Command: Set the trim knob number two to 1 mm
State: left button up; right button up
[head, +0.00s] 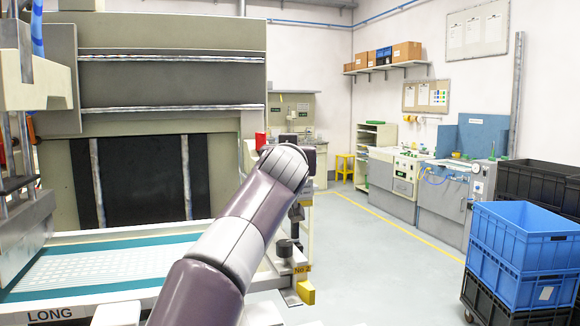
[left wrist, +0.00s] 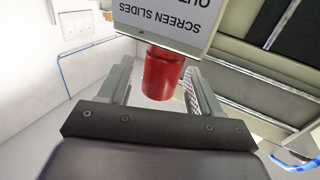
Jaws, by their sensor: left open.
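My right gripper is not in view.
The printing bed (head: 110,238) with teal borders lies at left, marked "LONG". Blue crates (head: 520,235) stand on black ones at right. A yellow line (head: 415,228) marks the grey floor, which is open between machine and crates. Workbenches (head: 440,200) stand farther back.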

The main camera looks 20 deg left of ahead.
pick_arm(q)
jog(key=s+d+b, duration=0.1)
jog(key=s+b, duration=0.3)
jog(key=s, duration=0.6)
jog(key=shift+d, duration=0.35)
